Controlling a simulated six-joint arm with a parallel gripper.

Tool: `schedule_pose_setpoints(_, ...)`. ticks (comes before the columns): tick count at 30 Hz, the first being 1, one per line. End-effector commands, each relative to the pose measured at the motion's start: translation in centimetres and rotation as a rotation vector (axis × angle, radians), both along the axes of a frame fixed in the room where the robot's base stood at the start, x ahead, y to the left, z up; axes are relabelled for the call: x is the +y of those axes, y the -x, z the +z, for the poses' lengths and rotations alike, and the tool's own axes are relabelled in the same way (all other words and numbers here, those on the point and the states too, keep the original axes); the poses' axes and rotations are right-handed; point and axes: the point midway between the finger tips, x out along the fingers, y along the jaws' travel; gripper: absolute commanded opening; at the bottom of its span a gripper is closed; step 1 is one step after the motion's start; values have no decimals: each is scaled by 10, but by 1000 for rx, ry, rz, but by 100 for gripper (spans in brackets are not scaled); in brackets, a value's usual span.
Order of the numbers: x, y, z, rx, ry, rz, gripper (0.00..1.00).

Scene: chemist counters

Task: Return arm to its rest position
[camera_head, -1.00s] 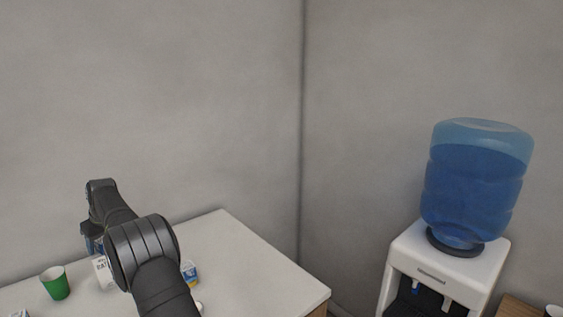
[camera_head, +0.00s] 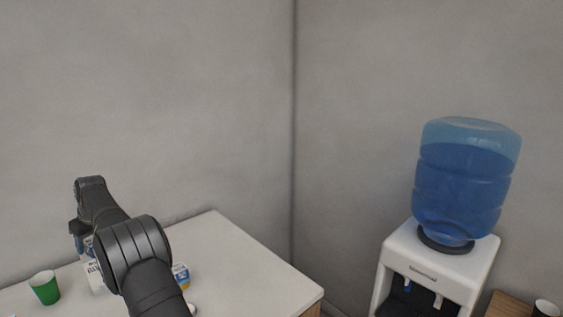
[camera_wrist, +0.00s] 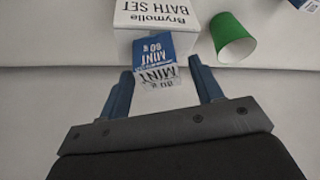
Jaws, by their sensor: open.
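My gripper (camera_wrist: 165,92) shows in the wrist view with its two blue fingers spread apart. A small blue and white mint box (camera_wrist: 155,60) is seen just beyond and between the fingertips; I cannot tell whether they touch it. A white box marked Brymolle Bath Set (camera_wrist: 155,18) stands behind the mint box. In the head view my arm reaches over the white counter (camera_head: 245,265), and the fingers are mostly hidden behind my wrist.
A green cup (camera_head: 45,288) stands on the counter at the left and also shows in the wrist view (camera_wrist: 232,42). A blue and white carton (camera_head: 181,275) is right of my arm. A water dispenser (camera_head: 440,262) with a blue bottle (camera_head: 465,180) stands at the right. The counter's right part is clear.

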Motion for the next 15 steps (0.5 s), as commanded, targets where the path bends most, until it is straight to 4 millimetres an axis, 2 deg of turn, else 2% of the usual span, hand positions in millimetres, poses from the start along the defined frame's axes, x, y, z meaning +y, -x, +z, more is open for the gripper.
schedule_pose_setpoints(2,-1,1,-18,3,3,-1,60)
schedule_pose_setpoints(3,-3,1,-1,-4,-4,-1,60)
schedule_pose_setpoints(15,-32,13,74,-1,-2,1,60)
